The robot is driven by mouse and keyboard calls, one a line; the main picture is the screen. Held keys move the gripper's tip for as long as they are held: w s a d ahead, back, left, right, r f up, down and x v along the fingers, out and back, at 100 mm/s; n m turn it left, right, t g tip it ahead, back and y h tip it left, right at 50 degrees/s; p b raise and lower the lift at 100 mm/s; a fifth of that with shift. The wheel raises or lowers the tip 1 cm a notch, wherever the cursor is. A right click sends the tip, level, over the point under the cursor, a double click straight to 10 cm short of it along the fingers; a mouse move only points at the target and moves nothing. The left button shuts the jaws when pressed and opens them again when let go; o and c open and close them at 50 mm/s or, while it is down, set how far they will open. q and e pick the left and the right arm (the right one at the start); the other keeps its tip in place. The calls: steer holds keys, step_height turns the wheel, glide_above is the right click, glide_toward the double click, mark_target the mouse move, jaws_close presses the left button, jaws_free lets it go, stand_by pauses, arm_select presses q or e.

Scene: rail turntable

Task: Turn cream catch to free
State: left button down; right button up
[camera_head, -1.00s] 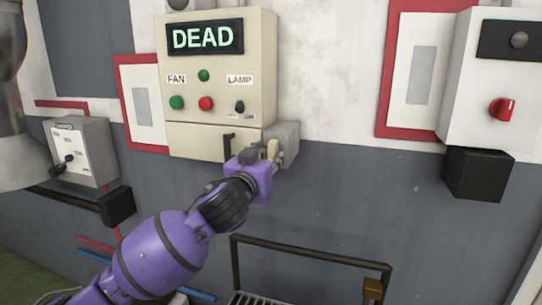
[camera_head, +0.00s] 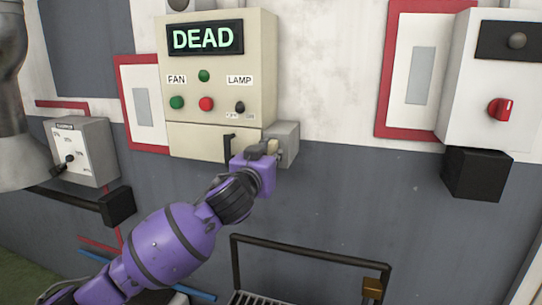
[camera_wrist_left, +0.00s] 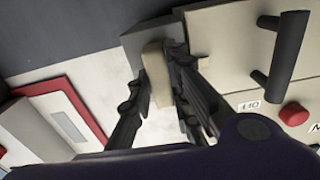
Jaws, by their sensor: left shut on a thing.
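The cream catch (camera_wrist_left: 157,78) is on a small grey box (camera_head: 287,140) at the lower right of the cream control panel. My left gripper (camera_head: 262,148) is at the catch, with its purple body below and to the left. In the left wrist view, the gripper's dark fingers (camera_wrist_left: 160,90) stand on both sides of the catch, shut on it. In the head view the fingers hide part of the catch (camera_head: 272,146), which looks tilted to lie nearly sideways. My right gripper is not in view.
The cream panel (camera_head: 262,80) has a DEAD display (camera_head: 207,38), FAN and LAMP controls, and a lower cover with a black handle (camera_head: 229,147) close beside my gripper. A black rail (camera_head: 310,251) stands below.

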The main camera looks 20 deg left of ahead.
arm_select(q)
steer(key=shift+m, duration=0.3)
steer(key=m, duration=1.3)
steer(key=shift+m, duration=2.1)
steer(key=shift+f, duration=0.1)
steer(key=c, duration=1.6)
jaws_free()
steer(key=shift+d, duration=0.1)
steer(key=shift+c, duration=0.2)
steer(key=shift+s, duration=0.1)
